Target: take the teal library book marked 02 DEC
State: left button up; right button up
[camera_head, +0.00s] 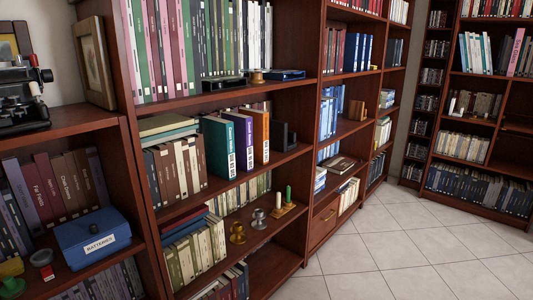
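A teal book (217,145) stands upright on the middle shelf of the brown bookcase, with a white label low on its spine. The label's text is too small to read, so I cannot confirm the date 02 DEC. A purple book (239,138) and an orange book (257,135) stand to its right, each with a white label and a small gap between them. Neither of my grippers is in view.
Dark and cream books (175,172) stand close on the teal book's left, with flat books on top. A black object (284,137) is right of the orange book. The tiled floor (400,255) is clear.

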aim_at(218, 132)
jog(key=i+l+z, duration=0.1)
jog(key=i+l, duration=0.55)
jog(key=i, duration=0.1)
